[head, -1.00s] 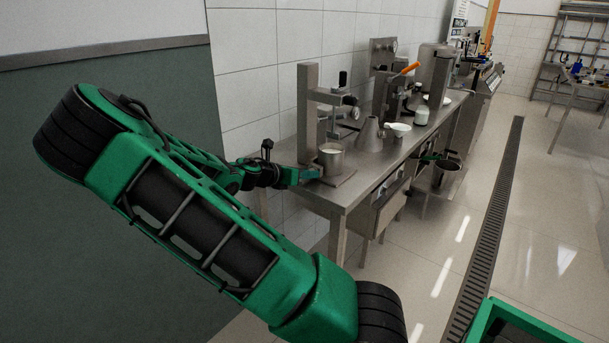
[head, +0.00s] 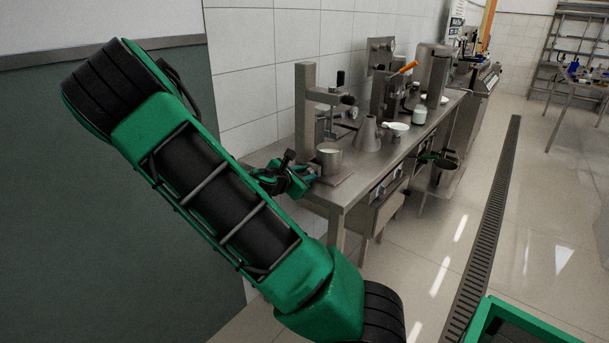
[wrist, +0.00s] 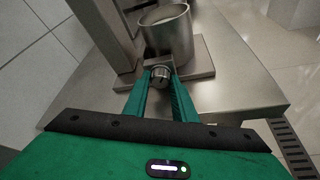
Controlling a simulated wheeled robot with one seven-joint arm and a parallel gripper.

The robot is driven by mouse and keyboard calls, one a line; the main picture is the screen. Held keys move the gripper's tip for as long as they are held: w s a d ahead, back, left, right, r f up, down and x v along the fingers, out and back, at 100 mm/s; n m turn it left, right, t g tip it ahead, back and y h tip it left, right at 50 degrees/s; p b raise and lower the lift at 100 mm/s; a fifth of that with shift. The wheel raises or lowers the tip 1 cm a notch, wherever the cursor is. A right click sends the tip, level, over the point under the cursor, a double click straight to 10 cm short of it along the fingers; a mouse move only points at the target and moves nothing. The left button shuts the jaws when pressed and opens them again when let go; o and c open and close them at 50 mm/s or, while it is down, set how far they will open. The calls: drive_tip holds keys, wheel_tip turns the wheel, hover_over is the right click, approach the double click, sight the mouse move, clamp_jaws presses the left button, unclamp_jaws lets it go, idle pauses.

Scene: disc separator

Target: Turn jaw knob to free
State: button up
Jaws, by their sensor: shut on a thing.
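The jaw knob (wrist: 160,74) is a small round grey knob in front of a metal cup in the wrist view. My gripper (wrist: 159,82) has its two green fingers shut on the knob, one on each side. In the head view my gripper (head: 310,177) is at the near end of the steel table, close to the cup. The metal cup (wrist: 167,36) stands upright on a flat base plate (wrist: 205,60), and it also shows in the head view (head: 329,160). The knob cannot be made out in the head view.
An upright steel column (head: 306,110) with a side arm stands behind the cup. A metal cone (head: 369,134), a white bowl (head: 396,128) and other equipment stand farther along the steel table (head: 345,205). The floor to the right is open, with a drain grate (head: 490,215).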

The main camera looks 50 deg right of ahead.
drive_tip(key=shift+w+a+f, duration=0.15)
drive_tip(key=shift+w+a, duration=0.1)
drive_tip(key=shift+w, duration=0.05)
drive_tip(key=o, duration=1)
drive_tip(key=shift+o, duration=0.2)
drive_tip(key=shift+s+d, duration=0.1)
drive_tip(key=shift+s, duration=0.05)
drive_tip(key=shift+s+d, duration=0.1)
drive_tip(key=shift+s, duration=0.1)
drive_tip(key=v, duration=1)
drive_tip(key=shift+a, duration=0.4)
